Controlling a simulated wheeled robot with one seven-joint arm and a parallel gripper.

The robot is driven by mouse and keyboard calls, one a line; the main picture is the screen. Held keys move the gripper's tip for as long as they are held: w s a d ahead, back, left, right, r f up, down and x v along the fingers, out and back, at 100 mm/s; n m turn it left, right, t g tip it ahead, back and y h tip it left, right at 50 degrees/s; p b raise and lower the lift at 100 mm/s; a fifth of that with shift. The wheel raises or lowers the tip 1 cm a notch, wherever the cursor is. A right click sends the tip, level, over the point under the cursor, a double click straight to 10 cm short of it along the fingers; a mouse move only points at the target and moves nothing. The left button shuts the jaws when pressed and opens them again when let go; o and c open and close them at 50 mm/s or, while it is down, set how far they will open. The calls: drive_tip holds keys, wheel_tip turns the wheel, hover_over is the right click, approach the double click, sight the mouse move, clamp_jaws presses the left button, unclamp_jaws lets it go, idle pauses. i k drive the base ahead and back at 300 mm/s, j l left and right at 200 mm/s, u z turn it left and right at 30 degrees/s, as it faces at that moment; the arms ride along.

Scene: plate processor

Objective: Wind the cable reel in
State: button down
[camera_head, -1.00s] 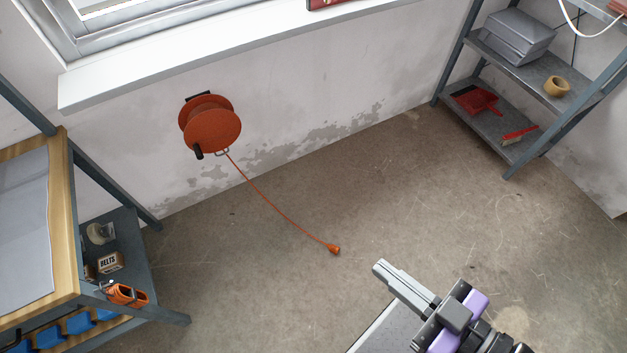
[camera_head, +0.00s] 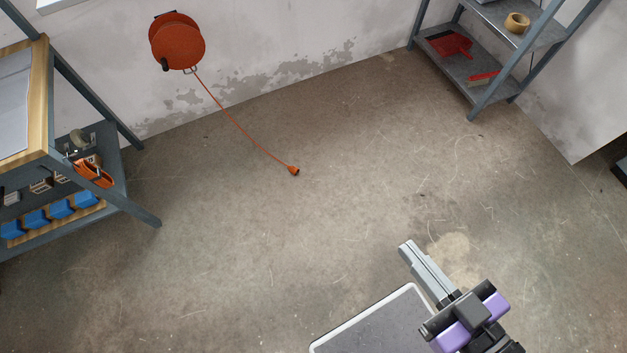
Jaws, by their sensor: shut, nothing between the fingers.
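The orange cable reel (camera_head: 180,42) is mounted on the wall at the upper left, with a dark crank handle (camera_head: 166,65) at its lower left edge. Its orange cable (camera_head: 235,122) runs out from the reel and down onto the floor. An orange plug (camera_head: 293,170) at the cable's end lies on the floor near the middle of the view. My gripper (camera_head: 407,247) is at the lower right, shut and empty, well apart from the reel, cable and plug.
A workbench (camera_head: 40,105) with a lower shelf of blue bins (camera_head: 62,208) stands at the left. A metal shelf (camera_head: 478,85) with a red dustpan (camera_head: 450,44) stands at the upper right. The concrete floor between them is clear apart from the cable.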

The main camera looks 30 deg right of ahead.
sight(178, 42)
drive_tip(key=k+z, duration=0.1)
drive_tip(key=k, duration=0.3)
drive_tip(key=i+j, duration=0.35)
drive_tip(key=i, duration=0.2)
drive_tip(key=i+j, duration=0.4)
drive_tip(key=i, duration=0.15)
drive_tip(key=i+j, duration=0.35)
drive_tip(key=i, duration=0.2)
drive_tip(key=i+j, duration=0.75)
drive_tip(key=i, duration=0.3)
